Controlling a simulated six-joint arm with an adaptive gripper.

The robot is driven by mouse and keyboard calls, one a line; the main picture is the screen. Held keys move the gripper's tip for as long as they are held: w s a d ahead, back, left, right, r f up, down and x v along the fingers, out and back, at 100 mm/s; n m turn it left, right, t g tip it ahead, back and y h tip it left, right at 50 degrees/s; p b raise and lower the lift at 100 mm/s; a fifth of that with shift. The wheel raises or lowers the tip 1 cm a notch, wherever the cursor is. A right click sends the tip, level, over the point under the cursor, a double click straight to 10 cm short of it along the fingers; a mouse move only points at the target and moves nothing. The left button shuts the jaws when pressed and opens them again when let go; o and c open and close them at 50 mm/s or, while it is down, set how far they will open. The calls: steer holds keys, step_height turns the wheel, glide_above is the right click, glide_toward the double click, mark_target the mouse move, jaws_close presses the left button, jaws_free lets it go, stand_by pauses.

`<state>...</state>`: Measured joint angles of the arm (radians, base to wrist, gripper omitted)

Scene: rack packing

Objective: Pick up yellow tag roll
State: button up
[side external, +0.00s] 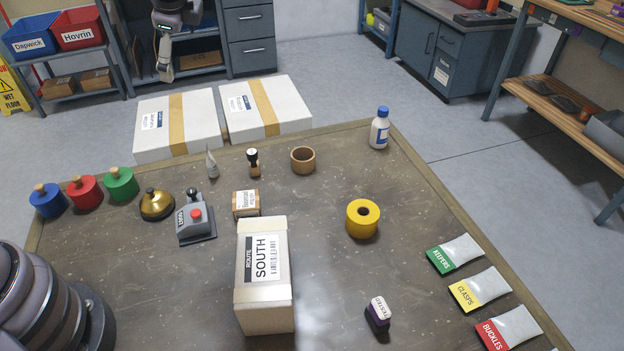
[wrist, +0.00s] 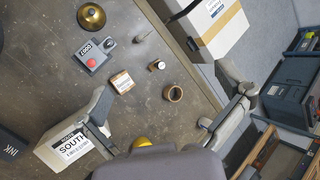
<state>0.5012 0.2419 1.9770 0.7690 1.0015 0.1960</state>
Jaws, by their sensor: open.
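The yellow tag roll (side external: 363,219) lies on the table, right of centre in the side view, with its dark centre hole facing up. In the wrist view only a yellow sliver of it (wrist: 141,142) shows beside my gripper's body, which hides the rest. My gripper (wrist: 172,98) is open and empty, its two fingers spread wide. Part of it (side external: 164,72) hangs at the top left of the side view, high up and well apart from the roll.
A white SOUTH box (side external: 266,307) stands left of the roll. The table around the roll is clear.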

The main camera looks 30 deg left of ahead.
steer(key=w+d+f+m+t+y, duration=0.1)
steer(key=w+d+f+m+t, duration=0.1)
steer(key=w+d+f+m, duration=0.45)
steer(key=m+t+h, duration=0.1)
steer(key=m+t, duration=0.4)
steer(key=m, duration=0.4)
glide_above(361, 227)
steer(key=s+a, duration=0.1)
steer(key=a, duration=0.3)
step_height(361, 227, down, 18)
steer(key=s+d+f+m, duration=0.1)
steer(key=f, duration=0.1)
steer(key=s+d+f+m+t+h, duration=0.1)
steer(key=d+f, duration=0.1)
steer(key=s+d+f+m+h, duration=0.1)
steer(key=d+f+m, duration=0.1)
steer(key=f, duration=0.1)
steer(key=shift+t, duration=0.3)
steer(key=shift+w+f, duration=0.15)
steer(key=shift+f, duration=0.2)
steer(key=shift+w+f, duration=0.15)
steer(key=shift+w, duration=0.15)
steer(key=x, duration=0.6)
steer(key=shift+w, duration=0.2)
steer(key=shift+c, duration=0.3)
